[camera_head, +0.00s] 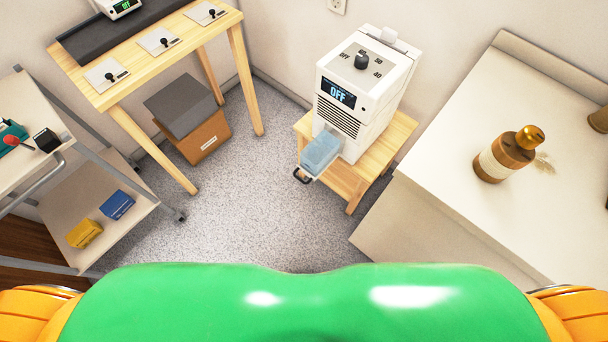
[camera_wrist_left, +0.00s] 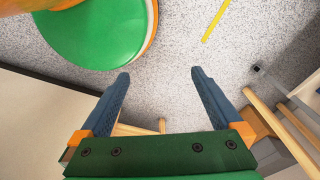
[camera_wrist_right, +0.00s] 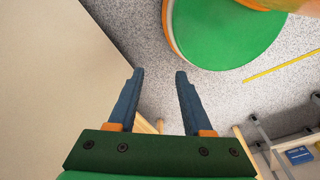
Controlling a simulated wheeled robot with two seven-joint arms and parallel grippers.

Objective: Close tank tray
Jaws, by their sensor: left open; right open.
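A white dehumidifier-like machine (camera_head: 362,92) stands on a small wooden table (camera_head: 346,178) in the head view, its display reading OFF. Its translucent blue tank tray (camera_head: 321,152) sticks out from the lower front, with a dark handle (camera_head: 301,175) at its outer end. My left gripper (camera_wrist_left: 158,74) is open and empty in the left wrist view, over the floor. My right gripper (camera_wrist_right: 159,73) is open and empty in the right wrist view. Neither gripper shows in the head view, and both are apart from the tray.
A cream counter (camera_head: 490,215) with a brown bottle (camera_head: 506,154) stands at the right. A wooden workbench (camera_head: 150,80) and a box (camera_head: 205,137) are at the back left. A metal cart (camera_head: 125,225) is at the left. The speckled floor (camera_head: 250,215) before the machine is clear.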

